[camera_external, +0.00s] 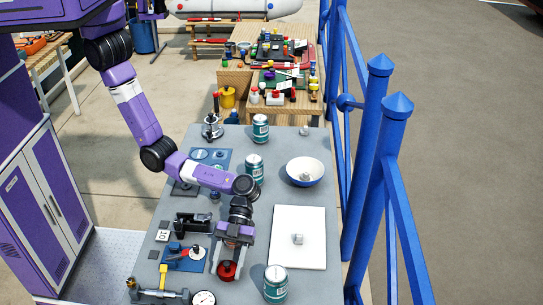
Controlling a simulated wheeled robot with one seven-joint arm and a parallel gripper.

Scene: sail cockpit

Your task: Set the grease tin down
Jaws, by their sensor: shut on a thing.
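My gripper (229,265) points down over the near part of the grey table, left of the white board. It is shut on a red round tin (228,271), taken to be the grease tin, between its fingers. The gripper hides part of the tin. I cannot tell whether its underside touches the table.
A teal can (275,284) stands close to the right of my gripper. More teal cans (254,168) (260,128) stand farther back. A white board (298,252) bears a small metal part. Tools and a gauge (203,298) crowd the left.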

